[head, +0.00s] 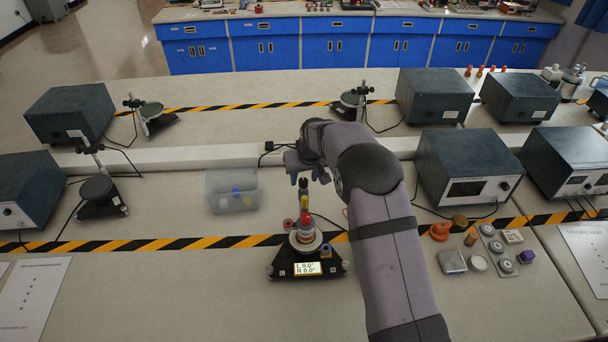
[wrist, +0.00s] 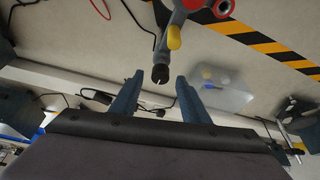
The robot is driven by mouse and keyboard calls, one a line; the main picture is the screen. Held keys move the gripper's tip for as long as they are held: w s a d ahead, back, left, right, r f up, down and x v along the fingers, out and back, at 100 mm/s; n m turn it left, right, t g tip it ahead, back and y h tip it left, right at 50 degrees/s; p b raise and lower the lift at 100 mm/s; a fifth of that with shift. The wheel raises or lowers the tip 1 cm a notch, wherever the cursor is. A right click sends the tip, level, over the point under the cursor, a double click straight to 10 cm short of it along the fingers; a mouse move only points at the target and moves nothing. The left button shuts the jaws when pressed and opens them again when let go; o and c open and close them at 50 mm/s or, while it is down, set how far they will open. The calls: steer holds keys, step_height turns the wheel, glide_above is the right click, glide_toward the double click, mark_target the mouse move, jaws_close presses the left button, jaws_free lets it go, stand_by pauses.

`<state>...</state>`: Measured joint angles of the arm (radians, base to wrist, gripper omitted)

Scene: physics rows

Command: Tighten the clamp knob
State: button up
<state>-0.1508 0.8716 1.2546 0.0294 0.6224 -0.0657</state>
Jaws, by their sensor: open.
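A small upright fixture (head: 304,225) with a black top, a yellow part and red parts stands on a black base (head: 290,270) with a lit display reading L 0.0, R 0.0. My gripper (head: 308,177) is just above its top. In the wrist view my gripper (wrist: 159,80) is open, with its two blue-grey fingers apart. A black slotted tip (wrist: 161,72) lies between or just beyond the fingertips, with a gap on both sides. A yellow knob-like part (wrist: 174,38) sticks out beside it. I cannot tell for sure which part is the clamp knob.
A clear plastic bin (head: 231,190) stands left of the fixture. Dark instrument boxes (head: 468,168) and small stands (head: 98,190) with cables surround the area. Small weights and parts (head: 453,261) lie to the right.

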steer(key=shift+w+f, duration=0.2)
steer(key=shift+f, duration=0.3)
steer(key=shift+c, duration=0.7)
jaws_close()
steer(key=c, duration=0.9)
jaws_free()
